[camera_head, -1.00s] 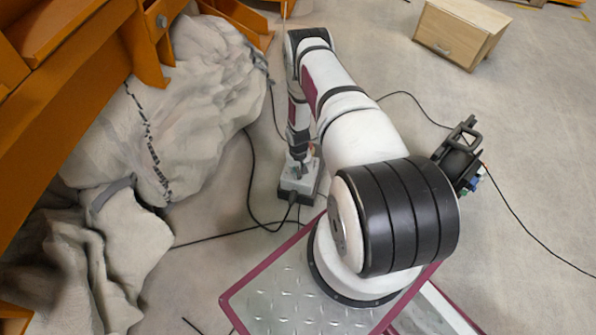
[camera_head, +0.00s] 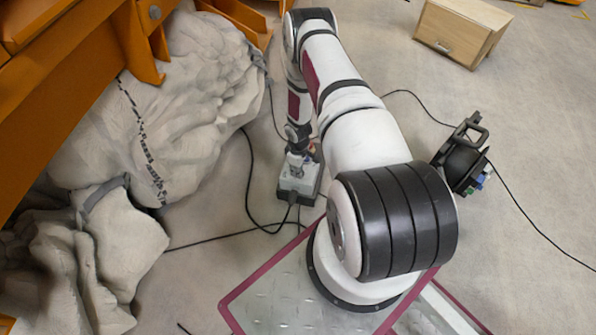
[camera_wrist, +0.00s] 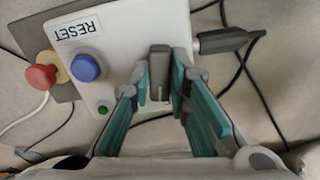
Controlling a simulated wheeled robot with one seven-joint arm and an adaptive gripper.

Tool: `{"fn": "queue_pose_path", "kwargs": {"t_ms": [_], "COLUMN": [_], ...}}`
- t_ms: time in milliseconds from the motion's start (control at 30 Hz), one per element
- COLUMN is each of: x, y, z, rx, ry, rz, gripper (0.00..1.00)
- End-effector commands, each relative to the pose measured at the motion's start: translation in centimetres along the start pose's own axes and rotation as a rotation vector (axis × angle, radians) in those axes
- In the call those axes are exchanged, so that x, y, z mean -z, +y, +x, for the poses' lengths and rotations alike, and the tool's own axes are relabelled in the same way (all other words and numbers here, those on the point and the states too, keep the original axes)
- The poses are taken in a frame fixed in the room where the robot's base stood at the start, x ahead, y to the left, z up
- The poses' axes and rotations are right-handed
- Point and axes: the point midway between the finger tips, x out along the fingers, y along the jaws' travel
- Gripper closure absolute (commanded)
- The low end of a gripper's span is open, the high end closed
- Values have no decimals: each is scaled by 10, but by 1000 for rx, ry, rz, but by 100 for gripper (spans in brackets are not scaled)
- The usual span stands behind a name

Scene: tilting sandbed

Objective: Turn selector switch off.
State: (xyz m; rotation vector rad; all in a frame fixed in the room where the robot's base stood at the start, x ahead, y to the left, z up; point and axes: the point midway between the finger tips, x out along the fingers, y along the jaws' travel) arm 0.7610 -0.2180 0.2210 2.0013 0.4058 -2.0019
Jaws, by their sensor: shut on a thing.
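The control box (camera_head: 296,185) is a grey-white box on the floor, left of my base in the head view. In the wrist view, the box (camera_wrist: 118,35) fills the upper middle, and the grey selector switch (camera_wrist: 159,72) stands out from its face. My gripper (camera_wrist: 160,84) is shut on the selector switch, with its teal-padded fingers on the knob's left and right sides. In the head view, my gripper (camera_head: 297,160) is small and sits at the top of the box. The switch itself cannot be made out there.
A blue button (camera_wrist: 85,67) beside a RESET label, a red button (camera_wrist: 41,77) and a green light (camera_wrist: 103,110) lie left of the switch. A cable plug (camera_wrist: 222,40) is at right. Grey rock-like cover (camera_head: 180,110) stands left; a black reel (camera_head: 462,165) lies right.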

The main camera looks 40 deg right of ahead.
Motion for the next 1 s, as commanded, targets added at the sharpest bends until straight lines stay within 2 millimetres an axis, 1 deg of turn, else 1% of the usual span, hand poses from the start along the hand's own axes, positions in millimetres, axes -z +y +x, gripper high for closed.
{"fn": "queue_pose_path", "kwargs": {"t_ms": [200, 400, 933, 967, 1000], "x": [0, 0, 0, 0, 1], "y": [1, 1, 0, 0, 0], "z": [1, 0, 0, 0, 0], "rx": [-1, -1, -1, -1, -1], "ry": [2, 2, 1, 1, 1], "rz": [-122, -184, -210, -210, -210], "gripper": [100, 100, 100, 81, 72]}}
